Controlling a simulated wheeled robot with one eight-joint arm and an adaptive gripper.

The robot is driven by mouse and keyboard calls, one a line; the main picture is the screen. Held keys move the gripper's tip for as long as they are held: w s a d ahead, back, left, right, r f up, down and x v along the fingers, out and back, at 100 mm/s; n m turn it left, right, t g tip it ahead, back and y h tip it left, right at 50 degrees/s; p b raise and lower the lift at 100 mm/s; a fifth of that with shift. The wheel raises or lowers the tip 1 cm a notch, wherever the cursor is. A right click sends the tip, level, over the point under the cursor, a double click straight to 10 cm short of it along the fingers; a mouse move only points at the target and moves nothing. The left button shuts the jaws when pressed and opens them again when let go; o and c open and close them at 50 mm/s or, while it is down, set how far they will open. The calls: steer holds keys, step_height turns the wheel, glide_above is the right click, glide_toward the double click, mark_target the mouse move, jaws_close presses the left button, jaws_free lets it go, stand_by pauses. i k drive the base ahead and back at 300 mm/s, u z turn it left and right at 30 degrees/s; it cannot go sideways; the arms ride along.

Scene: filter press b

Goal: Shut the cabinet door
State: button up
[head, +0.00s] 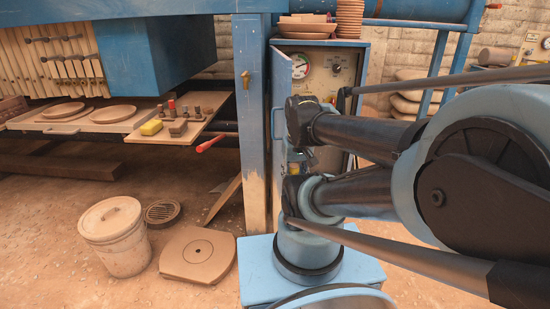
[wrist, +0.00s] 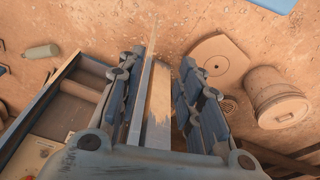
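The cabinet (head: 363,62) stands behind my arm in the head view, right of a thick blue post. Its front is open, with a gauge (head: 301,66) and a dial panel inside. The door (head: 281,95) stands swung out at the cabinet's left side, seen nearly edge-on, with a bar handle (head: 274,123) on its left face. My arm hides its lower part. In the wrist view, my gripper (wrist: 161,61) is open, its fingers apart on either side of a narrow blue-grey and wooden strip. I cannot tell whether they touch it. The open cabinet (wrist: 62,92) is at left.
The blue post (head: 252,100) is close to the door's left. A lidded bucket (head: 115,240), a square plate (head: 198,254) and a round grate (head: 162,212) lie on the floor at left. A shelf (head: 200,127) holds small tools. A green bottle (wrist: 40,52) is near the cabinet.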

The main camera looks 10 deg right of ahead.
mark_target(280, 66)
steer(key=z, duration=0.65)
steer(key=k, duration=1.5)
steer(key=u, duration=1.25)
steer(key=i, duration=1)
steer(key=z, duration=0.05)
